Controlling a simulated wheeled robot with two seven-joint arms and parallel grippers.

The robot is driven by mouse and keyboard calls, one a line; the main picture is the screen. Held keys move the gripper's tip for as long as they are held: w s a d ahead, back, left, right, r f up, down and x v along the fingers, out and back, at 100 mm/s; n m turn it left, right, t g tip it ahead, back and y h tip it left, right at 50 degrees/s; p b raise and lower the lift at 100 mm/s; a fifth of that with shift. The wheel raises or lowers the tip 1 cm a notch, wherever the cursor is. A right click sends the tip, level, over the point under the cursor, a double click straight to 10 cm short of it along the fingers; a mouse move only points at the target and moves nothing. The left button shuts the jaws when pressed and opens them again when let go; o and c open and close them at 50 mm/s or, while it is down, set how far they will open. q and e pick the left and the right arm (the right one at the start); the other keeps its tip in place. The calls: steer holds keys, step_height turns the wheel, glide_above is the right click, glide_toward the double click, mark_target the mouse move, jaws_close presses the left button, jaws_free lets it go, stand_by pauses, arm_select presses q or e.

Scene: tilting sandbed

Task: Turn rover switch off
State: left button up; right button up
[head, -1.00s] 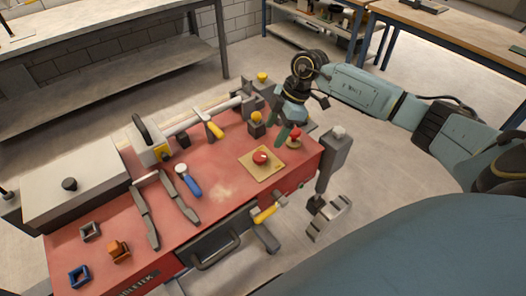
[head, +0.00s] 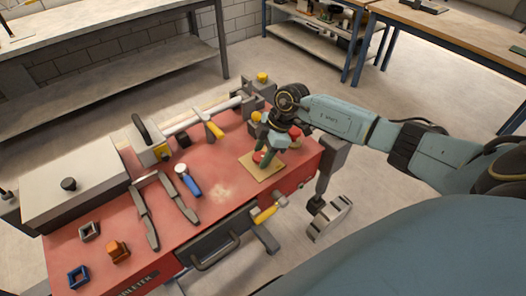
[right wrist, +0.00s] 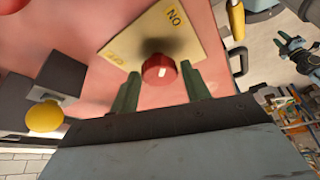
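The rover switch is a red knob (head: 258,157) on a square tan plate (head: 269,172), on the red bench top. In the right wrist view the knob (right wrist: 159,71) carries a white mark, and the plate (right wrist: 190,48) has a yellow label at two corners, one reading ON. My right gripper (head: 265,157) is over the plate. In the right wrist view its two green fingers (right wrist: 160,88) are apart, one on each side of the knob; I cannot tell whether they touch it. My left gripper (right wrist: 284,44) shows small at the right of that view, its fingers seemingly apart.
A second red knob (head: 295,132) stands close behind my right gripper. A yellow-topped block (right wrist: 47,112) is near it in the wrist view. A yellow-handled valve (head: 265,213) juts from the bench front.

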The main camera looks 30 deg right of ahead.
steer(key=c, duration=0.6)
steer(key=shift+n, duration=0.4)
steer(key=shift+w+n+g, duration=0.2)
steer(key=shift+n+g, duration=0.3)
steer(key=shift+n, duration=0.5)
steer(key=n+g+b, duration=0.1)
steer(key=n, duration=0.2)
steer(key=shift+w+n, duration=0.15)
steer(key=shift+n, duration=0.15)
steer(key=n+g+b, duration=0.1)
steer(key=n, duration=0.2)
steer(key=n+g+h+b, duration=0.1)
steer(key=n+b, duration=0.1)
steer(key=n, duration=0.1)
steer(key=shift+w+a+f+g, duration=0.1)
steer(key=shift+w+g, duration=0.1)
steer(key=shift+g, duration=0.1)
steer(key=n+h+b, duration=0.1)
steer(key=n, duration=0.1)
steer(key=n+g+h+b, duration=0.1)
steer(key=n, duration=0.2)
steer(key=shift+a+b, duration=0.15)
steer(key=shift+b, duration=0.15)
steer(key=shift+n, duration=0.4)
